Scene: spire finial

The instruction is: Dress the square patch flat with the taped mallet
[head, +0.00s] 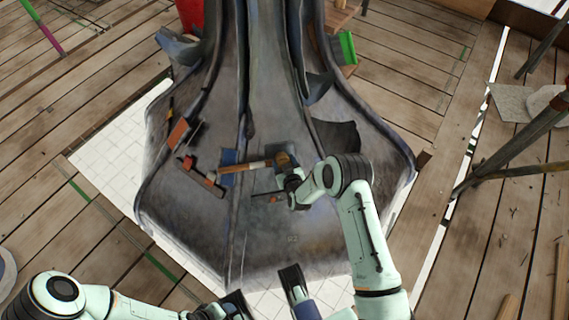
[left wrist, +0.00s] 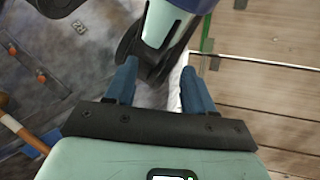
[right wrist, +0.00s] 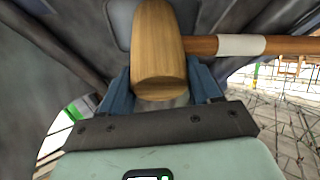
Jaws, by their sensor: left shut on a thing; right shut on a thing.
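The taped mallet shows in the head view as a wooden handle (head: 238,170) with a pale tape band, lying left of its head (head: 284,159). In the right wrist view the wooden mallet head (right wrist: 160,50) sits between the fingers of my right gripper (right wrist: 162,92), which is shut on it. The square patch (head: 262,181) is a grey-blue square on the dark flared metal, and its rounded corner shows behind the mallet head (right wrist: 118,22). I cannot tell whether mallet and patch touch. My left gripper (left wrist: 158,85) is low in the head view, around a dark part I cannot identify.
A red-and-grey tool (head: 205,180), an orange block (head: 179,132) and a blue piece (head: 228,158) lie left of the patch. Poles (head: 510,145) stand at the right. The metal around the R2 mark is clear.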

